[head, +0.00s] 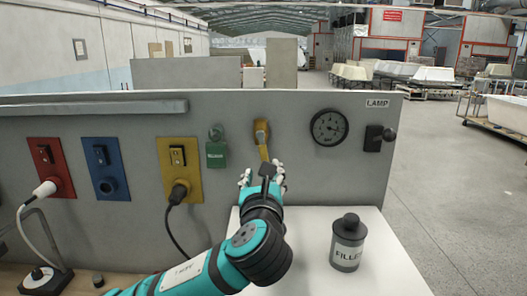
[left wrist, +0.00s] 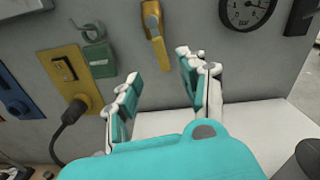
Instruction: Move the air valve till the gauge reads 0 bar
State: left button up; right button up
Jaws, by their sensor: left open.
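The air valve (head: 261,132) is yellow and sits on the grey panel, its lever pointing down and leaning slightly to the right. It also shows in the left wrist view (left wrist: 155,30). The round gauge (head: 328,127) with a black dial is to its right, partly cut off in the left wrist view (left wrist: 247,10). Its reading is too small to tell. My left gripper (head: 262,176) is open just below the valve. In the left wrist view its fingers (left wrist: 158,68) are spread either side of the lever's lower end; contact cannot be told. My right gripper is not in view.
A green padlock-like tag (head: 216,155) hangs left of the valve. A dark filler canister (head: 347,243) stands on the white worktop (head: 385,262). A lamp switch (head: 374,138) is right of the gauge.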

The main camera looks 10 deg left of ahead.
aim_at(264, 156)
pick_arm(q)
jog(key=p+x, duration=0.2)
jog(key=x, duration=0.7)
jog(key=shift+w+p, duration=0.15)
jog(key=shift+p, duration=0.2)
jog(key=shift+w+f, duration=0.1)
jog(key=shift+w, duration=0.3)
jog(key=c, duration=0.7)
grip_shut()
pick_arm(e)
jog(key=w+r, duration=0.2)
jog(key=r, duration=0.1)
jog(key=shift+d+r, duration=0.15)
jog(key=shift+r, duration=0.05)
